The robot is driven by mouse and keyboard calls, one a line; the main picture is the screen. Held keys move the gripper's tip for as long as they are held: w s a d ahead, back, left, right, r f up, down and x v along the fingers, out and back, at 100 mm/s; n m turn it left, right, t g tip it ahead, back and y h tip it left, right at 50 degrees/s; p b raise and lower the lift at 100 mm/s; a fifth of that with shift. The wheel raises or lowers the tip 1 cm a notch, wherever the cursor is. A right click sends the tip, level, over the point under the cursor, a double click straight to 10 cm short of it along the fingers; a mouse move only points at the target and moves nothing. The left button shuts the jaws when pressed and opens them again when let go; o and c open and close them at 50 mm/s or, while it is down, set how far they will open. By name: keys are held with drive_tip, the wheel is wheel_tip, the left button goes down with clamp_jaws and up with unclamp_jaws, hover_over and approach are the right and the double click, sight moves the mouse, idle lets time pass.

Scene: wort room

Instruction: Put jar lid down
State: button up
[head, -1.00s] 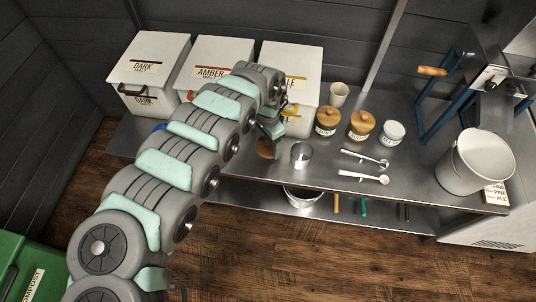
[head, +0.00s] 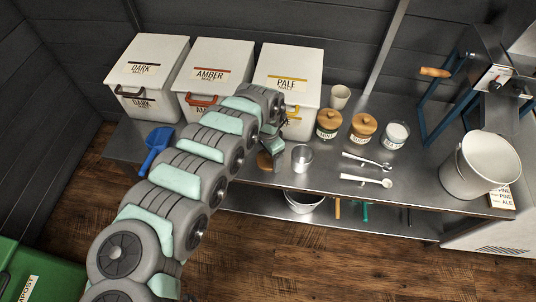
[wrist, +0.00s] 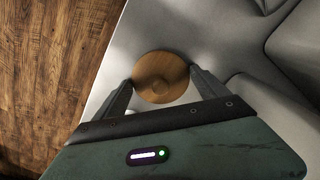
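The jar lid is a round wooden disc (wrist: 161,77), seen between my fingertips in the wrist view, with a fingertip close against each side. In the head view the lid (head: 264,161) is low over the steel counter near its front edge, partly hidden by my gripper (head: 270,150). Whether it rests on the counter is hard to tell. A glass jar with white contents and no lid (head: 395,135) stands at the right of two jars with wooden lids, one green-labelled (head: 328,125) and one brown (head: 363,128).
A metal cup (head: 302,158) stands just right of the lid. Malt bins (head: 290,68) line the back. A blue scoop (head: 156,145) lies at left and a white bucket (head: 478,165) stands at right.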

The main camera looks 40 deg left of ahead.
drive_tip(key=o, duration=0.3)
wheel_tip(320, 180, up, 12)
drive_tip(key=p, duration=0.4)
drive_tip(key=shift+r, duration=0.15)
idle(0.5)
